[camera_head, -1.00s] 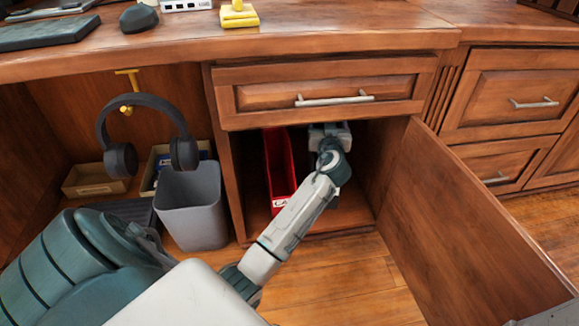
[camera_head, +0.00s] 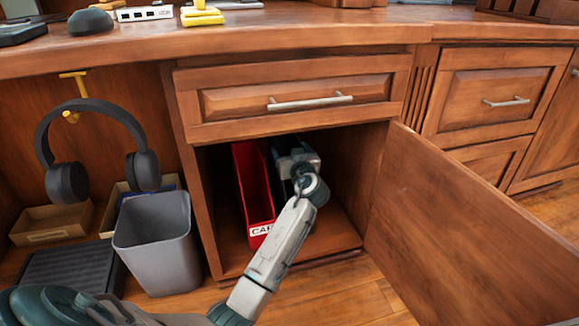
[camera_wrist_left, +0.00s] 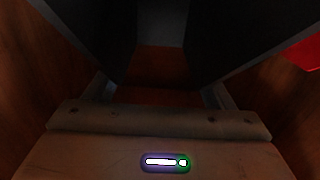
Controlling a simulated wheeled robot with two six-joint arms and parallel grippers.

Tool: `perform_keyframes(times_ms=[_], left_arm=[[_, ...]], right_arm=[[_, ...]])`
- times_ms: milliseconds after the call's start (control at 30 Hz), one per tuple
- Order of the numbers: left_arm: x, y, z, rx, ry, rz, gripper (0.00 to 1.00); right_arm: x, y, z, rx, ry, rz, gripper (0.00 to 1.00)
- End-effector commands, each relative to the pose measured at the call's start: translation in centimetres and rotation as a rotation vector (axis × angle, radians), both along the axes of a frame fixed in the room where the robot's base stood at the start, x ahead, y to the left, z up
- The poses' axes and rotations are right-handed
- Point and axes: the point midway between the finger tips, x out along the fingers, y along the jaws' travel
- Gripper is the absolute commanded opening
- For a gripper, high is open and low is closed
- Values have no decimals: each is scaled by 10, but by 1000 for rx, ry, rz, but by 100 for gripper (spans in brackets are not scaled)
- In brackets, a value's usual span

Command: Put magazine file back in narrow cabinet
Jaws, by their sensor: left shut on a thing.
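The narrow cabinet (camera_head: 327,240) under the desk drawer stands open. My left gripper (camera_head: 292,160) is inside it and shut on a dark magazine file (camera_head: 280,172), mostly hidden behind my arm in the head view. In the left wrist view the dark walls of the file (camera_wrist_left: 235,35) rise beyond my left gripper (camera_wrist_left: 157,92). A red magazine file (camera_head: 253,190) with a white label stands upright in the cabinet, just left of my gripper. Its red edge also shows in the left wrist view (camera_wrist_left: 302,52). My right gripper is out of view.
The cabinet door (camera_head: 455,235) is swung open to the right. A closed drawer (camera_head: 300,101) is directly above the opening. A grey bin (camera_head: 157,243) stands left of the cabinet, and headphones (camera_head: 95,110) hang from a yellow hook. Floor in front is clear.

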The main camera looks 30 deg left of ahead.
Motion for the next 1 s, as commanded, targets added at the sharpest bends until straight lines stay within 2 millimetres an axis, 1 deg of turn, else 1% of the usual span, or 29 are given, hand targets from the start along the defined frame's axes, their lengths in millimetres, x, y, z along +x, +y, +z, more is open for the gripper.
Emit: perform_keyframes(times_ms=[33,100,167,400,533,567,633,667,1000], left_arm=[[0,0,-12,1,1,0,29],[0,0,-23,1,0,0,29],[0,0,-28,1,-1,0,29],[0,0,-27,2,-1,0,29],[0,0,-31,1,-1,0,29],[0,0,-31,0,0,0,81],[0,0,-30,0,0,0,95],[0,0,-30,0,0,0,99],[0,0,-28,0,0,0,99]], right_arm=[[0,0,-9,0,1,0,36],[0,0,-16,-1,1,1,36],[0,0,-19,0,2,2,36],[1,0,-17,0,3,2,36],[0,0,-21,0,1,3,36],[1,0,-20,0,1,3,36],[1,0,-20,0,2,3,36],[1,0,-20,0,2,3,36],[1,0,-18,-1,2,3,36]])
